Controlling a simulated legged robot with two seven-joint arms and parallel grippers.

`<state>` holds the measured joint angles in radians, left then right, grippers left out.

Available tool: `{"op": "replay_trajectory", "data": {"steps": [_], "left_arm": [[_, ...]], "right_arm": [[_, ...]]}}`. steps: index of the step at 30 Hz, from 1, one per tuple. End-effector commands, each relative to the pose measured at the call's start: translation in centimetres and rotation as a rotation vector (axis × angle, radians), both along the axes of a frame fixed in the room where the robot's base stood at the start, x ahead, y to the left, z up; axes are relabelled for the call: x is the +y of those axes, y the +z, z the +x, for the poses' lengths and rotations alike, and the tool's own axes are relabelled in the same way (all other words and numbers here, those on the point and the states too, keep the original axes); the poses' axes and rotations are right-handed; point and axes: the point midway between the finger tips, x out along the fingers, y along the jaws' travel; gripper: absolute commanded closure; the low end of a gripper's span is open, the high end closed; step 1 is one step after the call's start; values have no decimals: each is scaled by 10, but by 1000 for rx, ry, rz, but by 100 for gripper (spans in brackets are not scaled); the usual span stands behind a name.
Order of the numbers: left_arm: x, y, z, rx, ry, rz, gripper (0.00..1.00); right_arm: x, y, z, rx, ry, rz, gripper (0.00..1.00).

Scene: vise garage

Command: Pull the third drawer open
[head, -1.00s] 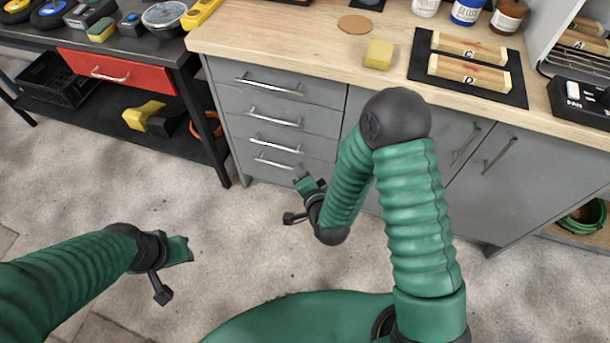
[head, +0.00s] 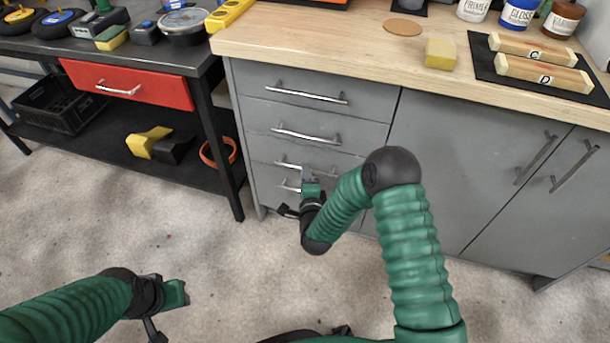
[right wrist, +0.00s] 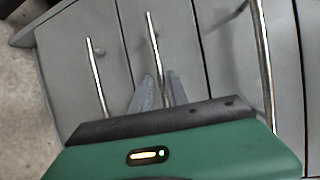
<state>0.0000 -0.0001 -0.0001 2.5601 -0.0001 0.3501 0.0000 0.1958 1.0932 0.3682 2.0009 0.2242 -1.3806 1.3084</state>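A grey cabinet has a stack of drawers on its left side, each with a bar handle; all look shut. The third drawer's handle (head: 288,165) is partly hidden by my right gripper (head: 309,175). In the right wrist view this handle (right wrist: 154,40) runs down between the two grey fingers of my right gripper (right wrist: 158,85). A small gap shows beside the bar, so the fingers look open around it; contact is unclear. The bottom drawer's handle (right wrist: 97,80) is left of the fingers, the second drawer's handle (right wrist: 263,60) right. My left gripper (head: 172,295) is empty above the floor.
A dark workbench with a red drawer (head: 128,84) stands left of the cabinet. Its lower shelf holds a black crate (head: 55,105). A wooden worktop (head: 350,40) covers the cabinet. Cabinet doors (head: 480,150) lie to the right. The floor (head: 240,270) in front is clear.

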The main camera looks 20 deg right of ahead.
Motion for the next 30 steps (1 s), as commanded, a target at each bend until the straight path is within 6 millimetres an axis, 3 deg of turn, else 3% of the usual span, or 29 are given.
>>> {"op": "replay_trajectory", "data": {"steps": [3, 7, 13, 18, 30], "left_arm": [[0, -9, 0, 0, 0, 0, 64], [0, -10, 0, 0, 0, 0, 64], [0, -9, 0, 0, 0, 0, 64], [0, -9, 0, 0, 0, 0, 64], [0, -9, 0, 0, 0, 0, 64]], "right_arm": [[-4, -5, 16, -2, -1, -1, 80], [-5, -5, 23, 0, -1, 0, 80], [-5, -4, 23, 1, 0, 0, 80], [-5, -4, 23, 1, 0, -1, 100], [-5, -6, 22, 4, 0, 0, 100]]}}
